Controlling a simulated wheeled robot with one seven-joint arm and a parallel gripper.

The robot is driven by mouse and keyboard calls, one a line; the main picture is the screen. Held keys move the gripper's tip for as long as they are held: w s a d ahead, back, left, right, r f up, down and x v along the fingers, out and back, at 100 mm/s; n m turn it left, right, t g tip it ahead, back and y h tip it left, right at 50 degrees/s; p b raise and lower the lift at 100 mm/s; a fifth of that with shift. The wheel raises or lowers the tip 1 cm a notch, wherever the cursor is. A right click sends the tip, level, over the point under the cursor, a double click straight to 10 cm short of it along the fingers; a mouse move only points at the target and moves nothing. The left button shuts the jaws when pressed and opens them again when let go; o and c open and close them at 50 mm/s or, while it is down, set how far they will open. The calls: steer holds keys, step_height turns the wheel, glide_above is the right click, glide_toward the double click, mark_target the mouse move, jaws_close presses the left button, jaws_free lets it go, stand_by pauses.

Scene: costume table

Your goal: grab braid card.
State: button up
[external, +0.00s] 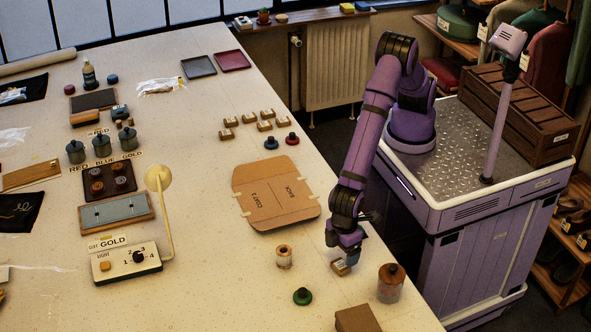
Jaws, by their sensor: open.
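My gripper (344,256) is low over the table's right edge, pointing down, with its jaws open. A small tan-and-white piece (341,268), which looks like a braid card, sits right at the fingertips. I cannot tell whether the fingers are around it or just above it, and part of it is hidden. Several similar small cards (265,125) lie in a loose group farther back on the table.
The table (210,290) carries a flat cardboard piece (275,195) left of my arm. A thread spool (284,257), a green knob-like piece (302,297), a brown jar (390,284) and a brown box (357,319) stand near my gripper.

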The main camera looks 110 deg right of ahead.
mark_target(341, 265)
steer(key=shift+d+f, duration=0.1)
steer(key=shift+f, duration=2.8)
steer(key=shift+s, duration=0.1)
steer(key=c, duration=1)
